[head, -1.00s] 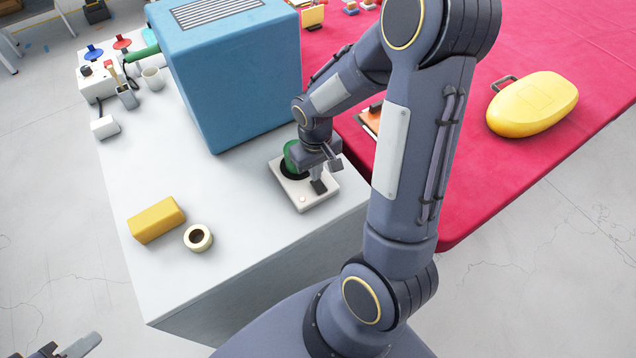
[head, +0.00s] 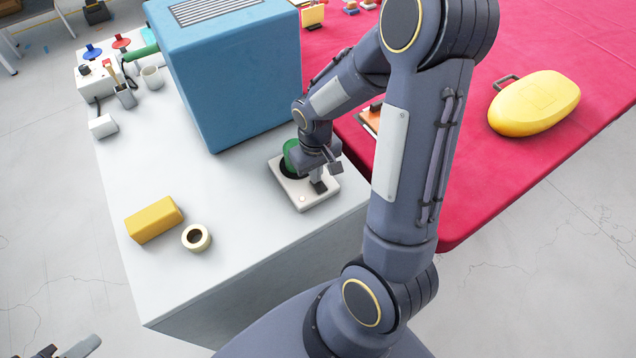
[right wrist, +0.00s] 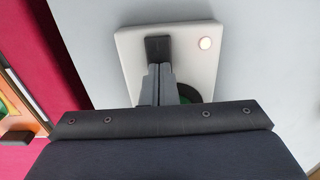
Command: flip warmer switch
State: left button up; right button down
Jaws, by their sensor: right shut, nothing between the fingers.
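The warmer (head: 310,203) is a white square unit at the near right part of the grey table, with a dark round plate and a green item on it. Its black switch (head: 319,187) sits near the front right edge and also shows in the right wrist view (right wrist: 158,48). My left gripper (head: 76,349) is partly in view at the bottom left, away from the table.
A large blue box (head: 235,85) stands behind the warmer. A yellow block (head: 153,220) and a tape roll (head: 196,238) lie to the left. The grey table's middle is clear.

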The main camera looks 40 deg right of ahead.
notch_tip(320, 180, up, 7)
jog(key=p, duration=0.5)
jog(key=shift+f, duration=0.1)
dwell(0.4)
dwell(0.4)
jog(key=s+a+r+t+y, duration=0.2)
jog(key=s+a+r, duration=0.3)
jog(key=s+r, duration=0.1)
jog(key=s+a+r+t+y, duration=0.1)
jog(key=s+a+r+t, duration=0.2)
jog(key=s+a+r, duration=0.2)
notch_tip(320, 180, up, 4)
jog(key=shift+s+a+r+t+y, duration=0.2)
jog(key=shift+s+t+y, duration=0.15)
jog(key=shift+s, duration=0.8)
